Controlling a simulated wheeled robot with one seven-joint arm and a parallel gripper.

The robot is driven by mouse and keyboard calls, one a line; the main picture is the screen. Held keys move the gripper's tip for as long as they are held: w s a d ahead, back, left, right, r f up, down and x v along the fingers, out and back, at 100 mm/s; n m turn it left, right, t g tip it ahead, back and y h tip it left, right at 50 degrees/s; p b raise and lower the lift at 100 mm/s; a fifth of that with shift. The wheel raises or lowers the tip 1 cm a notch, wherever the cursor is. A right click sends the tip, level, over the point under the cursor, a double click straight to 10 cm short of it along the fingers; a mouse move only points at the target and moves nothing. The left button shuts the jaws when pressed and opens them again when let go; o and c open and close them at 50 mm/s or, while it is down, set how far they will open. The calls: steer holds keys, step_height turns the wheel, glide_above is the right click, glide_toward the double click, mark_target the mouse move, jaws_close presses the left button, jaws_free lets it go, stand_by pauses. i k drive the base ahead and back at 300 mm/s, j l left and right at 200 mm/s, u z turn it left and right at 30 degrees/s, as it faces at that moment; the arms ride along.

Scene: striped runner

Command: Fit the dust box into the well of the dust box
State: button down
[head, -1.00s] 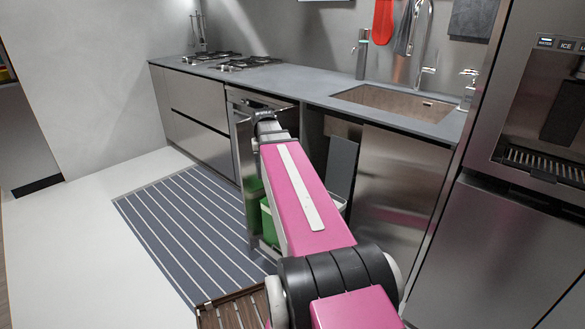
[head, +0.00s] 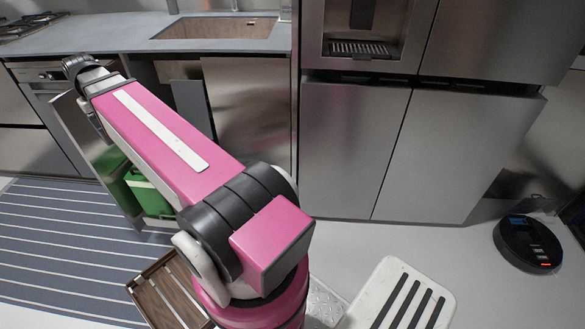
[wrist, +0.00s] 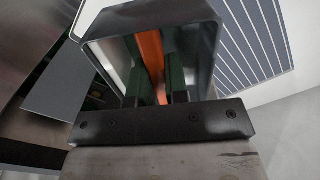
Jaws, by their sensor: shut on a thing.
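In the wrist view, my gripper (wrist: 155,85) is shut on an orange upright strip inside a dark grey, box-like frame, which looks like the dust box (wrist: 150,16). The frame surrounds the dark fingers. How the strip joins the frame is hard to tell. In the head view, my arm reaches to the upper left, and its gripper and load are hidden. A round black robot vacuum (head: 528,243) with a small red light sits on the floor at the far right. Its well cannot be made out from here.
A steel fridge (head: 385,150) stands at the back centre. A green bin (head: 150,192) is beneath the counter, below my arm. A striped runner (head: 60,240) lies on the left. A slatted wooden piece (head: 168,292) and a white slotted step (head: 405,295) are in front. Floor near the vacuum is clear.

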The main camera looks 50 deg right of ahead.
mark_target(522, 239)
steer(key=z, duration=0.4)
steer(key=j+z, duration=0.1)
steer(key=z, duration=0.75)
steer(key=k+j+z, duration=0.1)
steer(key=z, duration=0.8)
steer(key=i+z, duration=0.1)
steer(key=z, duration=1.2)
steer(key=i+z, duration=0.1)
steer(key=z, duration=0.8)
